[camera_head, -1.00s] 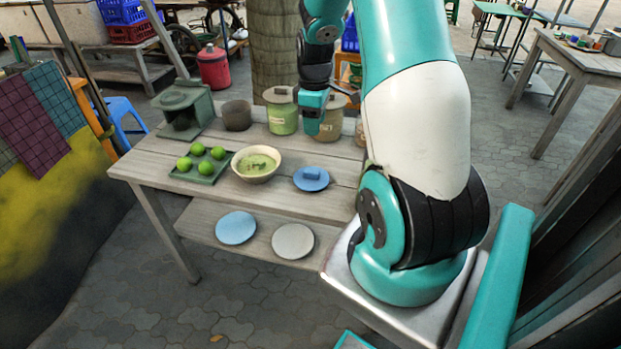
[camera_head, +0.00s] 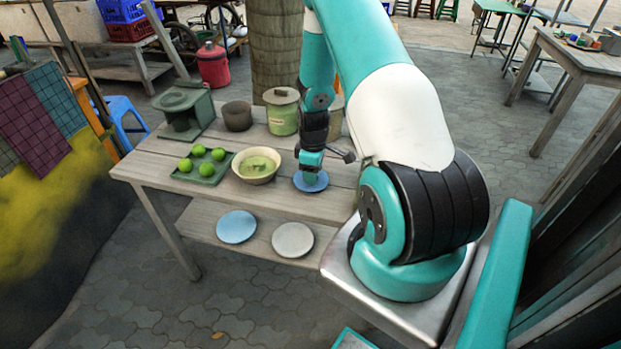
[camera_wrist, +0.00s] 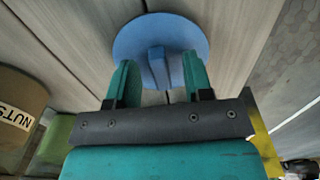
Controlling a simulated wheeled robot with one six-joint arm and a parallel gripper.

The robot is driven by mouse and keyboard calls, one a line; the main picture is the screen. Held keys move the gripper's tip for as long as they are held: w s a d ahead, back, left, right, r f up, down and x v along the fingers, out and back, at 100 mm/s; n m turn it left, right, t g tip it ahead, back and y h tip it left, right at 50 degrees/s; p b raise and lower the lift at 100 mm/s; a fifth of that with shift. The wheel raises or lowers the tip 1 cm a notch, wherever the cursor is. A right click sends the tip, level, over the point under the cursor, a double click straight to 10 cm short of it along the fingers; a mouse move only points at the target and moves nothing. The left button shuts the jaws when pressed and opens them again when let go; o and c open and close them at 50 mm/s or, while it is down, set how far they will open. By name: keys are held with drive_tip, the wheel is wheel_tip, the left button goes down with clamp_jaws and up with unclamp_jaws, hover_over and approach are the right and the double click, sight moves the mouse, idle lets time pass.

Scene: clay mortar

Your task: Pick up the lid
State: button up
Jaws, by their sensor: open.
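The lid (camera_head: 311,184) is a flat blue disc with a raised bar handle, lying on the wooden table top to the right of the bowl. In the wrist view the lid (camera_wrist: 178,35) lies ahead of my gripper (camera_wrist: 160,85), with its upright bar handle between the two teal fingers. The fingers are apart on both sides of the handle, and I see no clear contact. In the head view my gripper (camera_head: 311,172) points down over the lid and hides much of it, including the handle.
A bowl of green food (camera_head: 257,166) stands just left of the lid. A green tray (camera_head: 210,178) with several limes is further left. Jars stand behind, including a green jar (camera_head: 282,118); a jar labelled NUTS (camera_wrist: 18,110) is close in the wrist view. Two plates lie on the lower shelf.

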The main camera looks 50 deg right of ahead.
drive_tip(key=shift+f, duration=0.2)
clamp_jaws()
drive_tip(key=shift+r, duration=0.15)
